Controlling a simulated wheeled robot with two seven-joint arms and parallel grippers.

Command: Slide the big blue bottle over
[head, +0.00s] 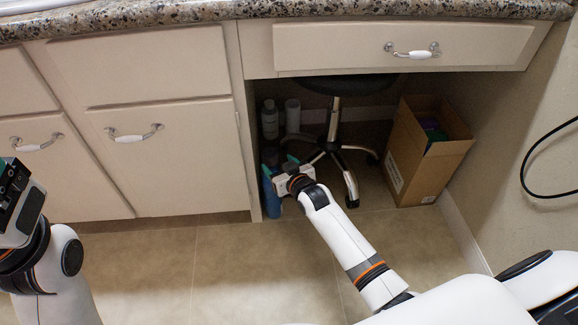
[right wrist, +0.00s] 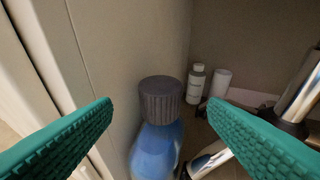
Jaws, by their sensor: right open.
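The big blue bottle (head: 271,199) stands on the floor at the left side of the knee space under the counter, beside the cabinet side wall. In the right wrist view its grey ribbed cap (right wrist: 161,100) and blue shoulder (right wrist: 156,148) show between the fingertips. My right gripper (right wrist: 160,108) is open, with its green fingers on either side of the bottle and no clear contact. In the head view the right gripper (head: 279,166) covers part of the bottle. My left gripper (head: 12,190) is at the far left edge, away from the bottle; its jaw state is unclear.
A stool (head: 333,143) with chrome legs stands just right of the bottle. A white bottle (head: 270,120) and a white cylinder (head: 293,115) stand behind. A cardboard box (head: 422,160) is at the right. The floor in front of the cabinets is clear.

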